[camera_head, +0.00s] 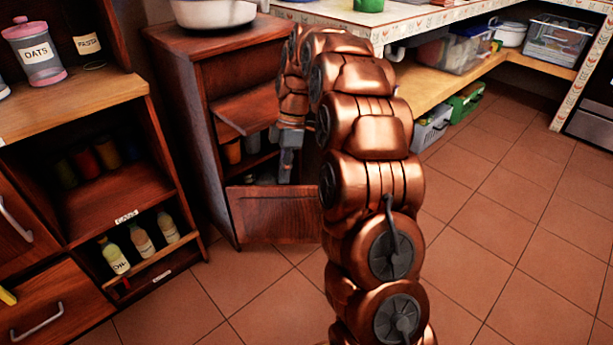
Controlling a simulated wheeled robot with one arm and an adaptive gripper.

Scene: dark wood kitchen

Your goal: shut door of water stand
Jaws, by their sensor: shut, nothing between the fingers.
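The water stand (183,95) is a dark wood cabinet left of centre, with a white basin on its top. A tilted wooden door panel (243,110) sticks out from its upper front. A lower panel (270,213) spans the bottom of its front and also leans outward. Between them the inside shows, with an orange cup and other small items. My gripper (286,165) points down in front of this opening, between the two panels, with its fingers together and empty. Whether it touches either panel I cannot tell. My copper arm hides the right part of the cabinet front.
Left stands a shelf unit (75,104) with jars and bottles, and drawers with metal handles. At right, a tiled counter (440,17) has a low wooden shelf with bins beneath. The tiled floor (490,235) at the right is clear.

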